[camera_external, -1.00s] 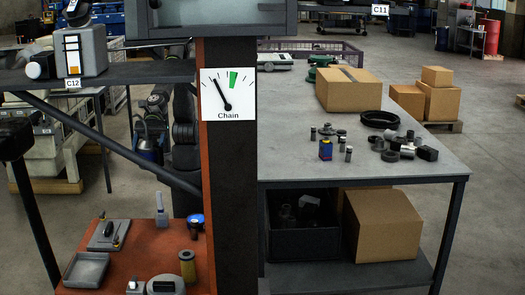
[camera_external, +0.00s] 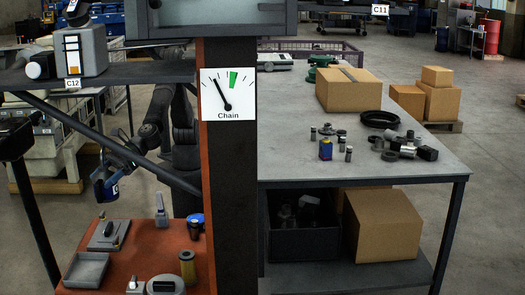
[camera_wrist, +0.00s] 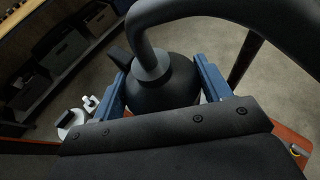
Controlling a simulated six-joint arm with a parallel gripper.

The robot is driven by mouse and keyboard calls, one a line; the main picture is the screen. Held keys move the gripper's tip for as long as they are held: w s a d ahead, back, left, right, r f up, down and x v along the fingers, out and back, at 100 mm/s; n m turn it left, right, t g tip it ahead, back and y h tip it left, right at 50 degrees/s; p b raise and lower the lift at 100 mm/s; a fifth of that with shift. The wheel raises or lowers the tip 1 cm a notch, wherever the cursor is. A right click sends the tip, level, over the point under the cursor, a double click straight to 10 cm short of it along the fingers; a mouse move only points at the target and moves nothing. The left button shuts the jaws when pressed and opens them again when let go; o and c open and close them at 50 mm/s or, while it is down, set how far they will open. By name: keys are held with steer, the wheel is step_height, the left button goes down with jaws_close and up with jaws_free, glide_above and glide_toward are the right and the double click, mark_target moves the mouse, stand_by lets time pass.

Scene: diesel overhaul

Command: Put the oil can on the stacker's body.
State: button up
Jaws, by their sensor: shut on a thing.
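My gripper (camera_wrist: 163,95) is shut on the oil can (camera_wrist: 162,82), a dark grey can with a rounded body and a thick curved spout. Its blue fingers lie on both sides of the can. The spout runs across the top of the wrist view. In the external view my gripper (camera_external: 108,187) hangs in the air beyond the far left edge of the red bench. The can is too small and dark there to make out clearly. I cannot tell for sure which thing is the stacker.
The red bench (camera_external: 143,247) holds a grey tray (camera_external: 87,270), a yellow-brown cylinder (camera_external: 187,266), a blue-topped item (camera_external: 194,222) and other parts. A dark pillar with a Chain gauge (camera_external: 228,94) stands at its right. A grey table (camera_external: 283,165) with small parts is beyond.

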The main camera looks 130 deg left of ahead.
step_height(320, 180, down, 15)
steer(key=shift+w+a+f, duration=0.3)
steer(key=shift+w+f, duration=1.6)
steer(key=shift+w, duration=0.05)
steer(key=shift+w+a+f, duration=0.35)
steer(key=shift+w+f, duration=1.55)
steer(key=shift+f, duration=0.05)
steer(key=shift+w+a+f, duration=0.3)
steer(key=shift+w+f, duration=1.6)
steer(key=shift+w, duration=0.05)
steer(key=shift+f, duration=0.1)
steer(key=o, duration=1.4)
steer(key=shift+f, duration=0.1)
